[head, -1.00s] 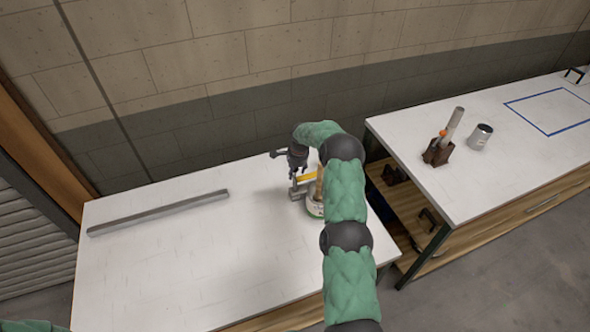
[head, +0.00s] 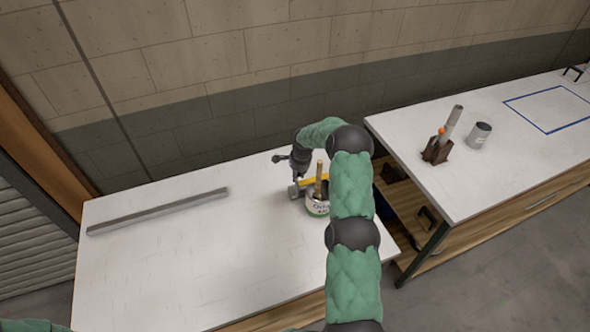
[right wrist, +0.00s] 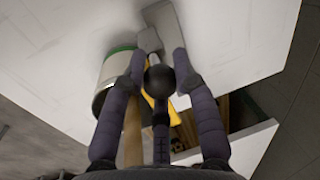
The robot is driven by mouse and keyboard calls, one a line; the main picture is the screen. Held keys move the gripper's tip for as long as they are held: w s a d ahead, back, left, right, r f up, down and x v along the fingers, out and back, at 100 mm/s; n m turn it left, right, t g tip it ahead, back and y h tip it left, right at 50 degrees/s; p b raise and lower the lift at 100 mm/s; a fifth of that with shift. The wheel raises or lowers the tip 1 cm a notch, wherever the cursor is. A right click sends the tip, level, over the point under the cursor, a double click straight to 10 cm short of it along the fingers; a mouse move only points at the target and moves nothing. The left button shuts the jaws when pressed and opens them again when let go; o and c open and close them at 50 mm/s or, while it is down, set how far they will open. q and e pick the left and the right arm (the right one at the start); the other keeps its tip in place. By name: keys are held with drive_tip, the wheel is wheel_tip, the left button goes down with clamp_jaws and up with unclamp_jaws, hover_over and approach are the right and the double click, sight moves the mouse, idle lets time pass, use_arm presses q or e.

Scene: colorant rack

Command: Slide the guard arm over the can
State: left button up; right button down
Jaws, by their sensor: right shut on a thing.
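The can (head: 317,208), white and green with a wooden stick (head: 319,176) standing up from it, is near the right end of the table. It also shows left of my fingers in the right wrist view (right wrist: 108,75). The yellow guard arm (head: 313,180) runs from a grey metal block (head: 293,190) towards the can's far side; in the wrist view its yellow part (right wrist: 174,112) shows beside the can. My right gripper (right wrist: 159,62) is shut on a black ball knob (right wrist: 159,81), which seems to belong to the guard arm. My left gripper is out of view.
A long grey bar (head: 158,211) lies on the left of the white table (head: 190,270). A second table on the right holds a brown holder (head: 436,152), a grey can (head: 479,136) and a blue-outlined square (head: 550,112). The table's front left is clear.

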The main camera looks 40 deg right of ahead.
drive_tip(key=shift+s+a, duration=0.2)
drive_tip(key=shift+s, duration=0.25)
drive_tip(key=c, duration=0.9)
unclamp_jaws()
drive_tip(key=shift+c, duration=0.2)
wheel_tip(320, 180, up, 12)
drive_tip(key=s, duration=0.2)
drive_tip(key=shift+f, duration=0.15)
drive_tip(key=shift+s+a, duration=0.1)
drive_tip(key=shift+a, duration=0.05)
